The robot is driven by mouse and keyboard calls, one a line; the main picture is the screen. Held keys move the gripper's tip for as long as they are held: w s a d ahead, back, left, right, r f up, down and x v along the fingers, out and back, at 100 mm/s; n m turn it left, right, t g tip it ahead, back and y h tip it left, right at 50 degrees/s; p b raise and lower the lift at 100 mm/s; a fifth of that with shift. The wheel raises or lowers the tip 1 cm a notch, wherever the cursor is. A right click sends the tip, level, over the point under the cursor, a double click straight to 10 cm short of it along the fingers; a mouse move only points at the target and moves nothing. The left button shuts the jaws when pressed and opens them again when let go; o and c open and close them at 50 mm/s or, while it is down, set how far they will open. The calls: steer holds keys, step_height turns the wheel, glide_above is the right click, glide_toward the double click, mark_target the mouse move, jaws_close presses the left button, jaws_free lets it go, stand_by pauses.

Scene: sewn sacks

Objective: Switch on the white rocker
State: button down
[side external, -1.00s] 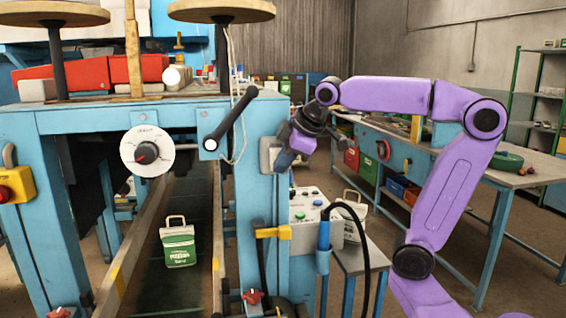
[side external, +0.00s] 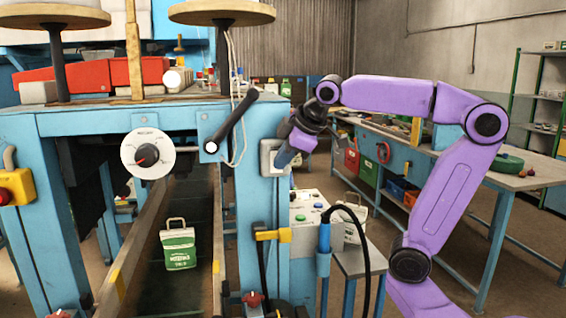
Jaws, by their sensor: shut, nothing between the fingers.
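The white rocker switch sits in a pale grey box (side external: 267,157) on the side of the blue machine post, right of the black lever. My gripper (side external: 283,161) is shut and empty, its tip at the right part of this box. It covers part of the switch face, so I cannot tell the rocker's position. I cannot tell whether the fingertips touch the rocker or stay just in front of it.
A black lever (side external: 231,126) slants close to the left of the box. A green and white sack (side external: 178,247) lies on the conveyor. A workbench (side external: 470,170) stands behind my arm.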

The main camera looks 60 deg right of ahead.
stand_by(0.3)
steer(key=s+a+r, duration=0.4)
steer(key=s+r, duration=0.3)
steer(key=s, duration=0.2)
steer(key=shift+s+a, duration=0.2)
steer(key=shift+s, duration=0.05)
stand_by(0.5)
steer(key=a+f+n+g+y, duration=0.25)
steer(key=a+f, duration=0.55)
steer(key=f, duration=0.4)
steer(key=s+a+f+n+g, duration=0.1)
steer(key=s+f+g, duration=0.3)
steer(key=s+f, duration=0.9)
step_height(320, 180, down, 3)
steer(key=shift+a+f+n+g+h, duration=0.1)
steer(key=shift+a+n+g+h, duration=0.25)
steer(key=shift+n+h, duration=0.15)
